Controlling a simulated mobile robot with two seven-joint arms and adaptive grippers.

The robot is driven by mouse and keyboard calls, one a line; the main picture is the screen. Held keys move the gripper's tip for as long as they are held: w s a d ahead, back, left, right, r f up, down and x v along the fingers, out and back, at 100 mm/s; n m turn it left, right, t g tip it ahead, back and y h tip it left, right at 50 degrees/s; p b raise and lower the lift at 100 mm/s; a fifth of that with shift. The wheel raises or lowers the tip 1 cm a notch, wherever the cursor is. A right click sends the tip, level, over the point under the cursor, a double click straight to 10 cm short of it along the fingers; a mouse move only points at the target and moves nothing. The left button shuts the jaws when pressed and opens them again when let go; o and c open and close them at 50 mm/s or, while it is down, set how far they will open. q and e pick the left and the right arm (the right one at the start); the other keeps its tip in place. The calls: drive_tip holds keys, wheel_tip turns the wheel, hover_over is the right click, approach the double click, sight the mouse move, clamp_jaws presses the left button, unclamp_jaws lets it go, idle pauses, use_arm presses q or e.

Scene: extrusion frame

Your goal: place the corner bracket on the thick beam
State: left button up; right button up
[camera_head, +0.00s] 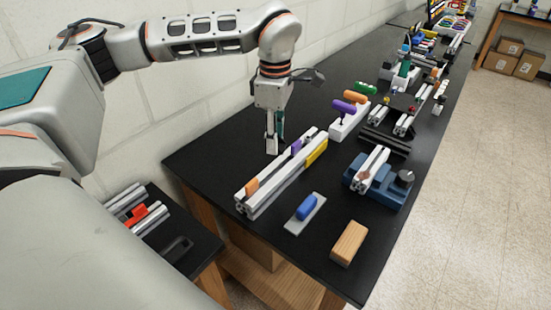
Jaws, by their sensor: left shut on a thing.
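My left gripper (274,140) points straight down at the back edge of the silver beam, near its middle. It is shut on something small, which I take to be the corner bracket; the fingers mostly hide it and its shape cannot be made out. The thick beam (267,193) looks to be the long silver extrusion lying on the black table, with orange, purple and yellow pieces along it. Whether the gripper or held thing touches the beam cannot be told. My right gripper is not in view.
A blue vise (378,188) holding a short extrusion stands right of the beam. A blue-handled plate (305,213) and a wooden block (349,243) lie in front. A white holder (348,120) with coloured handles stands behind. The black table (220,150) is bare left of the gripper.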

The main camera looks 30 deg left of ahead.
use_arm(q)
drive_tip(key=shift+f, duration=3.6)
drive_tip(key=shift+f, duration=0.15)
drive_tip(key=o, duration=1.1)
wheel_tip(320, 180, up, 12)
drive_tip(key=shift+r+b, duration=0.2)
drive_tip(key=shift+b, duration=0.1)
